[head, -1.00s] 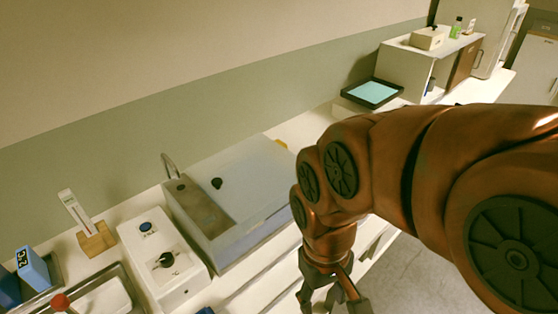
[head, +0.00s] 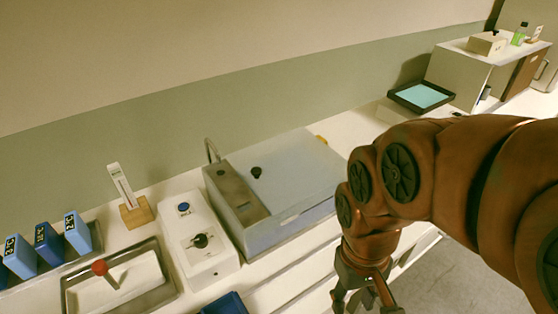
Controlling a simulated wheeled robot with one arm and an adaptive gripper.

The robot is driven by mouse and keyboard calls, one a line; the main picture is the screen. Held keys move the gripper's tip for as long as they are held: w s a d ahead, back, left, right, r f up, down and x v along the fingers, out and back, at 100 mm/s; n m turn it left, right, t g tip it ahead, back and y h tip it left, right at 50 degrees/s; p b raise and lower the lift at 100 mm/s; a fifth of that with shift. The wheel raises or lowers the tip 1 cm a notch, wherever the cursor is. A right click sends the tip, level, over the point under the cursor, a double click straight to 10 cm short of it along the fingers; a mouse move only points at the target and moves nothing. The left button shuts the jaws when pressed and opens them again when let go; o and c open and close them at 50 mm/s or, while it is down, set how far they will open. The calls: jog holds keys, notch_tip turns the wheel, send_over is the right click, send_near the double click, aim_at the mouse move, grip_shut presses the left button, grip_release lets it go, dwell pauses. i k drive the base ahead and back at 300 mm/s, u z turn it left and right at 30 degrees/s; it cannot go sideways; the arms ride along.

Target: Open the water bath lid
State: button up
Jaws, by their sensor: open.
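The water bath (head: 281,226) is a grey box on the white counter, in the middle of the head view. Its pale flat lid (head: 298,168) lies shut on top, with a small black knob (head: 256,172) near its left side. A metal strip with a curved pipe runs along the bath's left end. My gripper (head: 367,300) hangs in front of the counter, to the right of and nearer than the bath, apart from it. Its fingers are spread and empty, and their tips are partly cut off by the picture's bottom edge.
Further left are a metal tray (head: 160,297), a thermometer on a wooden stand (head: 137,215) and blue blocks (head: 48,243). A black-rimmed tray (head: 398,97) lies behind right. Floor is clear at lower right.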

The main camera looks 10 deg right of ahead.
aim_at(256, 172)
jog(key=u, duration=2.4)
jog(key=k, duration=0.7)
jog(key=z, duration=0.85)
jog(key=i, duration=0.5)
